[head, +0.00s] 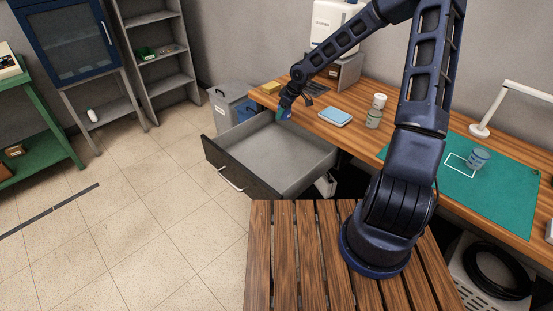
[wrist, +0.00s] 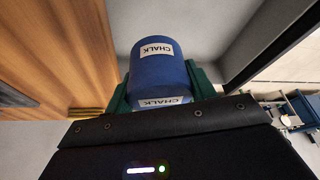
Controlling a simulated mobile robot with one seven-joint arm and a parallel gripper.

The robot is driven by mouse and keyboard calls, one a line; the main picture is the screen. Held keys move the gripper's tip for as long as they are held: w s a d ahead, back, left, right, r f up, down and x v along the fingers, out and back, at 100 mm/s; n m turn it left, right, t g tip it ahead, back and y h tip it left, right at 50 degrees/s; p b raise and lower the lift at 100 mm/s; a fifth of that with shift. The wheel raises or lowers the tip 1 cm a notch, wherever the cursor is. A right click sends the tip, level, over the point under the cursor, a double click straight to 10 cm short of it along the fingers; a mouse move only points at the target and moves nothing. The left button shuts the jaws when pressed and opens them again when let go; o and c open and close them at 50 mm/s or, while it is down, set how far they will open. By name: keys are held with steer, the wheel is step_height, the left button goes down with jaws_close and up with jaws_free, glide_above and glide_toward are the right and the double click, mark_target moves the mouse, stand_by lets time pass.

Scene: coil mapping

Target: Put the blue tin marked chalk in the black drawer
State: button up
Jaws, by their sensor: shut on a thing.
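The blue tin (wrist: 158,66) is labelled CHALK on its top and side. In the wrist view it sits between the green fingers of my gripper (wrist: 162,88), which is shut on it. In the head view the tin is small and partly hidden at my gripper (head: 284,112), by the desk's left front edge and the drawer's far end. I cannot tell its exact height there. The black drawer (head: 233,171) is pulled open below the desk. Its grey inside looks empty.
The wooden desk (head: 349,136) holds a light-blue book (head: 334,117), a white-capped jar (head: 375,112) and a green mat (head: 505,200) with a cup (head: 477,159). A grey bin (head: 228,103) stands behind the drawer. The floor left of the drawer is clear.

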steer(key=s+a+r+n+g, duration=0.1)
steer(key=s+a+n+g, duration=0.2)
steer(key=s+a+n, duration=0.7)
steer(key=m, duration=0.3)
glide_toward(255, 170)
steer(key=x, duration=0.2)
steer(key=a+x, duration=0.1)
steer(key=x, duration=0.3)
steer(key=shift+s+a, duration=0.1)
steer(key=shift+a, duration=0.15)
steer(key=o, duration=1)
steer(key=shift+f, duration=0.1)
steer(key=shift+o, duration=0.2)
steer(key=s+v, duration=0.1)
steer(key=v, duration=1.1)
steer(key=shift+w, duration=0.3)
